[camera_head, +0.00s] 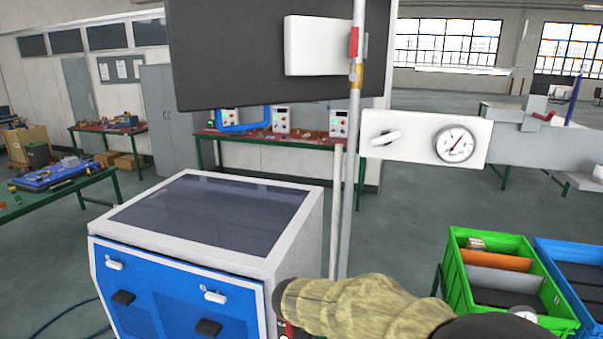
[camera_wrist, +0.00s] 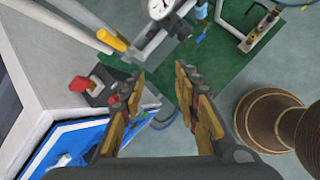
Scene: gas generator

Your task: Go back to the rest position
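My gripper (camera_wrist: 160,78) shows in the wrist view with its two fingers apart and nothing between them. The fingers point down over a green surface and grey floor, just right of the generator's pale side. A red knob (camera_wrist: 79,85) on a dark base sits on that side, left of the left finger and apart from it. In the head view, the blue and white generator cabinet (camera_head: 190,290) with a dark top stands at the lower left. My sleeved arm covers the bottom middle there, and I cannot make out the fingers.
A pole (camera_head: 355,130) rises behind the cabinet, beside a panel with a pressure gauge (camera_head: 455,144). A green bin (camera_head: 455,275) and a blue bin (camera_head: 570,245) stand at the right. A yellow handle (camera_wrist: 112,40) lies ahead of the fingers. Open floor lies behind.

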